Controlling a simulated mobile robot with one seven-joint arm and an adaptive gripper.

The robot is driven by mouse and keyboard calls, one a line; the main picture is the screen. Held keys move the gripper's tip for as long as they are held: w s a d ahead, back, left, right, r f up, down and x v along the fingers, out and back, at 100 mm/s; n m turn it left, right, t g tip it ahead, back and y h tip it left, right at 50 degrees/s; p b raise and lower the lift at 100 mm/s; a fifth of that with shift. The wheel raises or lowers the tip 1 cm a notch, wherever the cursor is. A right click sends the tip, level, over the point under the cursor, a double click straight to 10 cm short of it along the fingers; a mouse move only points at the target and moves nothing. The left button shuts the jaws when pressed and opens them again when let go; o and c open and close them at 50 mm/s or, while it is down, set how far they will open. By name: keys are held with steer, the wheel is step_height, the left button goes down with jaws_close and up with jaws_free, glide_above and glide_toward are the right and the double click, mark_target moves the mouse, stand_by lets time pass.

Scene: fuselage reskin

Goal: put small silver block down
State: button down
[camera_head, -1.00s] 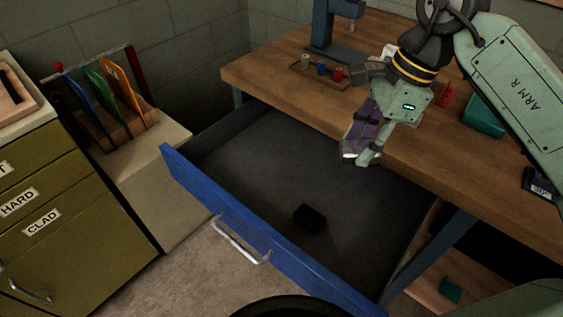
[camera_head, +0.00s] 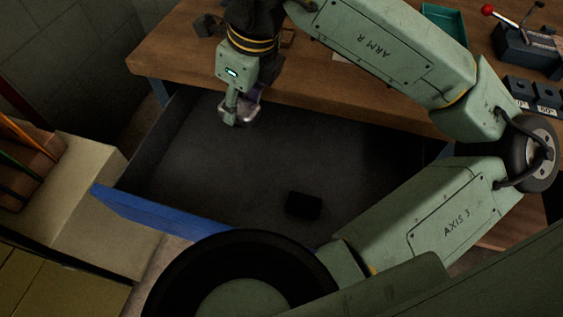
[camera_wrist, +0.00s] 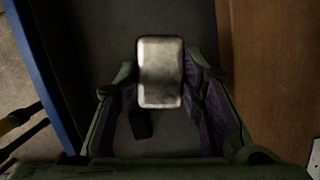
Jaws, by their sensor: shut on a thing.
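The small silver block (camera_wrist: 160,72) is a rounded metallic piece between my gripper's fingers in the wrist view. In the head view the silver block (camera_head: 245,112) shows only partly at the fingertips. My gripper (camera_head: 238,117) is shut on it and points down over the open drawer (camera_head: 180,175), toward its back left part. The drawer has a dark grey floor and a blue front. The gap between the block and the drawer floor is hard to judge.
A small black block (camera_head: 304,205) lies on the drawer floor, near the front. The wooden bench top (camera_head: 175,60) overhangs the drawer's back. The blue drawer front (camera_head: 150,218) forms a raised edge. Much of the drawer floor is bare.

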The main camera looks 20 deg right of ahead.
steer(key=s+a+f+m+h+b, duration=0.25)
steer(key=f+m, duration=0.35)
steer(key=m, duration=0.6)
steer(key=m+h+p, duration=0.2)
steer(key=m+p, duration=0.2)
glide_above(211, 134)
step_height(211, 134, down, 3)
step_height(211, 134, down, 3)
steer(key=shift+f+y+p, duration=0.1)
steer(key=shift+y+p, duration=0.15)
steer(key=shift+p, duration=0.6)
steer(key=shift+f+b, duration=0.7)
steer(key=shift+b, duration=0.45)
steer(key=c, duration=1.1)
jaws_free()
steer(key=shift+o, duration=0.2)
